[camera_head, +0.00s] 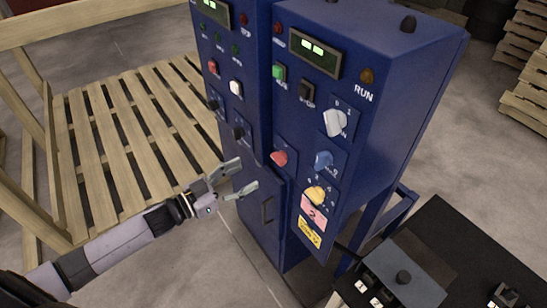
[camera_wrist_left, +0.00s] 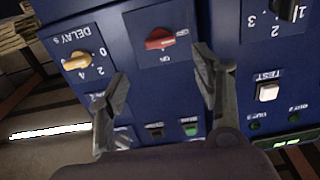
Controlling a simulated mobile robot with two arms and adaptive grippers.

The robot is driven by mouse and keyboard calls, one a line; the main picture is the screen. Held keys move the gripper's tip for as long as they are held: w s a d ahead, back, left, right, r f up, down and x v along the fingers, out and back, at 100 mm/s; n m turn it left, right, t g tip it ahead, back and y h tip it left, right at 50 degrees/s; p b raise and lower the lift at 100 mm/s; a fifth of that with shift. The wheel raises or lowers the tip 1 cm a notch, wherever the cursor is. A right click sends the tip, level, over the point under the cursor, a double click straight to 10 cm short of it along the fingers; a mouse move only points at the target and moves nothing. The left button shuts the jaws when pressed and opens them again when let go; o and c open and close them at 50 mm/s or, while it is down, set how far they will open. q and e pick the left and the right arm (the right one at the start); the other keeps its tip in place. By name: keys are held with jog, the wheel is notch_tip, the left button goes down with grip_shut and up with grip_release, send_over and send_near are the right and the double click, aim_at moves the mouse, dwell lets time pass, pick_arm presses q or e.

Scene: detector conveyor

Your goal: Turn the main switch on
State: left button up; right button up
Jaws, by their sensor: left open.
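The main switch appears to be the red rotary knob (camera_head: 279,158) low on the blue control cabinet (camera_head: 391,97). In the left wrist view, the red knob (camera_wrist_left: 160,41) sits on a blue plate with small labels, one reading ON; its handle lies roughly crosswise. My left gripper (camera_head: 249,174) is open and empty, just left of the red knob and apart from it. In the wrist view its two fingers (camera_wrist_left: 162,64) frame the area just below the knob. My right gripper is not in view.
A door handle (camera_head: 267,209) is below the red knob. A wooden pallet structure (camera_head: 110,150) stands at left. A black conveyor (camera_head: 460,250) is at lower right.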

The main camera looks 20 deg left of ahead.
aim_at(275, 160)
pick_arm(q)
jog(key=p+x, duration=0.2)
jog(key=x, duration=0.7)
jog(key=shift+w+r, duration=0.1)
jog(key=shift+w+d, duration=0.4)
jog(key=shift+c, duration=0.4)
jog(key=c, duration=1.1)
